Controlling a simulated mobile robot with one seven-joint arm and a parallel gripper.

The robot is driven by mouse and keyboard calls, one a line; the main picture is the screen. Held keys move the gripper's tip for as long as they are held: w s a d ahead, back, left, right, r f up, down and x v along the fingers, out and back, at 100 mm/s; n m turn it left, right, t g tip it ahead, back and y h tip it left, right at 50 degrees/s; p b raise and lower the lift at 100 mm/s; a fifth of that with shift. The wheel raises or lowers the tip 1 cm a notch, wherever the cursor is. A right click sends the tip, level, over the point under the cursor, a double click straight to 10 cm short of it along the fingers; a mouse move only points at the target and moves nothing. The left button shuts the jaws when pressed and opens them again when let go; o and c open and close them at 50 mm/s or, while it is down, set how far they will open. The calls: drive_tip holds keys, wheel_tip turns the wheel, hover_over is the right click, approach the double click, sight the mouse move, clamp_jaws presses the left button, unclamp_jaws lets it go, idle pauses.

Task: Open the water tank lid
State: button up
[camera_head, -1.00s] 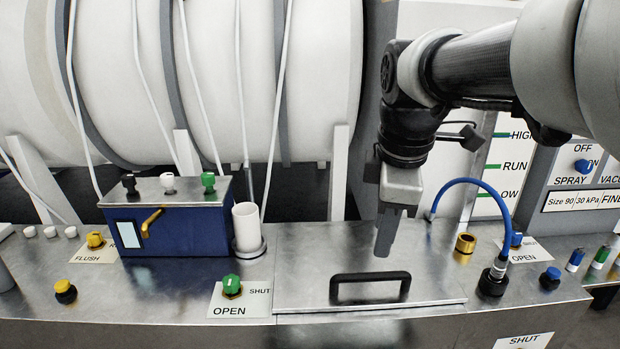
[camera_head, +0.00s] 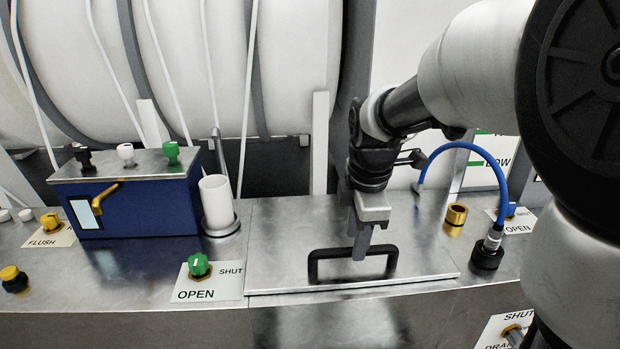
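The water tank lid (camera_head: 290,225) is a flat metal plate lying closed, flush with the metal counter. Its black bar handle (camera_head: 330,280) stands up near the lid's front edge. My gripper (camera_head: 361,245) points down at the handle's right half. Its fingers overlap the handle's top bar in the head view. I cannot tell whether they touch the bar or hang just above or behind it. The two fingers look almost merged from this side, so the gap between them does not show clearly.
Left of the lid stand a white cup (camera_head: 217,203) and a blue box (camera_head: 140,205) with knobs. A green knob (camera_head: 199,266) sits front left. A brass fitting (camera_head: 456,214) and a blue hose (camera_head: 465,147) on a black connector (camera_head: 487,254) are to the right.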

drive_tip(key=shift+w+f, duration=0.25)
drive_tip(key=shift+f, duration=1)
clamp_jaws()
drive_tip(key=shift+r, duration=0.1)
